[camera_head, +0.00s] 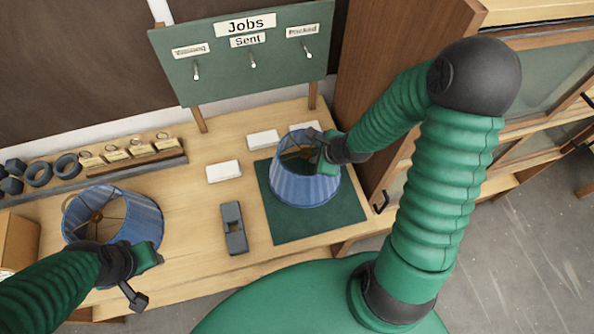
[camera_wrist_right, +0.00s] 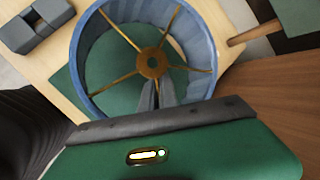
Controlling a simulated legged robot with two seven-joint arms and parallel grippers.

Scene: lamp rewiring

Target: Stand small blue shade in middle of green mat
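The small blue shade (camera_head: 304,188) is upright over the green mat (camera_head: 318,227), near its middle. I cannot tell whether its base touches the mat. My right gripper (camera_head: 319,152) is at the right side of its top rim. In the right wrist view, the fingers (camera_wrist_right: 153,94) are close together at the near rim of the shade (camera_wrist_right: 88,55) and seem shut on it. Its brass spokes and hub show there too. My left gripper (camera_head: 140,278) is by the near right rim of another blue shade (camera_head: 145,220) at the left; its fingers are unclear.
A dark grey block (camera_head: 234,228) lies left of the mat. White boxes (camera_head: 224,171) lie behind it. A rack with tags (camera_head: 128,154) and dark rings stand along the back left. A green Jobs board (camera_head: 246,65) stands behind. A wooden cabinet (camera_head: 395,65) is at the right.

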